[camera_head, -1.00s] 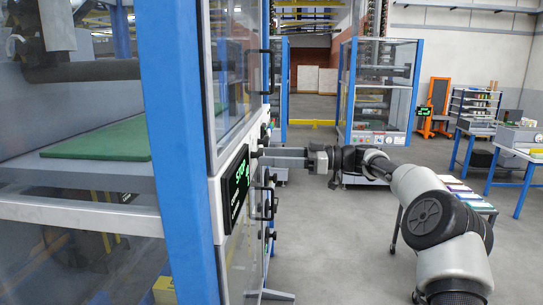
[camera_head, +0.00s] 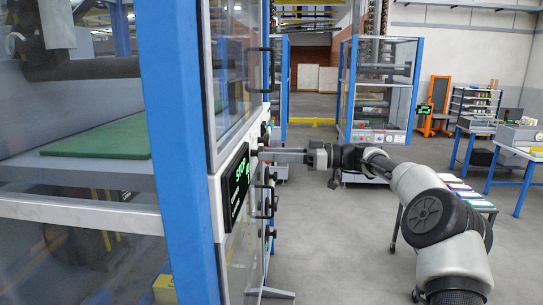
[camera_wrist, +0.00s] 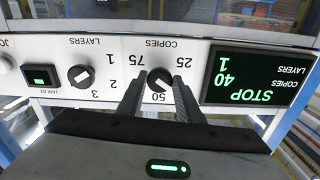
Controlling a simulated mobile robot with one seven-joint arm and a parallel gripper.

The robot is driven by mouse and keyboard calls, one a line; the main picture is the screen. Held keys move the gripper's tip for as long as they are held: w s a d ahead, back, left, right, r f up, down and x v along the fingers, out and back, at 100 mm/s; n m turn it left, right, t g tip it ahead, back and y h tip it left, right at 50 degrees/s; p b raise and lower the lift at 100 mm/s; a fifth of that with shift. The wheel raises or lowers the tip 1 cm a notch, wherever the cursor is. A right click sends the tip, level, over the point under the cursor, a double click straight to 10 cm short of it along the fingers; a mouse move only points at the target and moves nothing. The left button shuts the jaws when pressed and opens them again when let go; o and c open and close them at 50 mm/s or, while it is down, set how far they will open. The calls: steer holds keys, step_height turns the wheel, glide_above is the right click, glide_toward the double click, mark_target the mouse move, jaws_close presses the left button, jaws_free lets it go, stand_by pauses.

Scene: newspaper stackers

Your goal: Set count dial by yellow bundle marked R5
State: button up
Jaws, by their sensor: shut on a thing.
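The copies dial (camera_wrist: 159,76) is a dark round knob on the white panel, with marks 25, 50 and 75 around it; the panel appears upside down in the wrist view. My gripper (camera_wrist: 158,88) is shut on this dial, one finger on each side, hiding part of it. The black display (camera_wrist: 247,78) beside it reads STOP, copies 40, layers 1 in green. In the head view my gripper (camera_head: 264,153) reaches the panel just right of the display (camera_head: 236,186). A yellow thing (camera_head: 163,289) shows low behind the glass; no R5 mark is readable.
Black door handles (camera_head: 266,72) stick out nearby. A blue frame post (camera_head: 178,150) stands at left. Open floor lies to the right.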

steer(key=m+p, duration=0.2)
steer(key=m, duration=0.8)
steer(key=shift+s+m+p, duration=0.1)
steer(key=shift+m+p, duration=0.2)
steer(key=shift+p, duration=0.05)
stand_by(0.5)
steer(key=o, duration=1)
steer(key=shift+o, duration=0.2)
steer(key=d, duration=1.7)
steer(key=shift+s+d+b, duration=0.25)
steer(key=shift+s+b, duration=0.05)
steer(key=shift+b, duration=0.15)
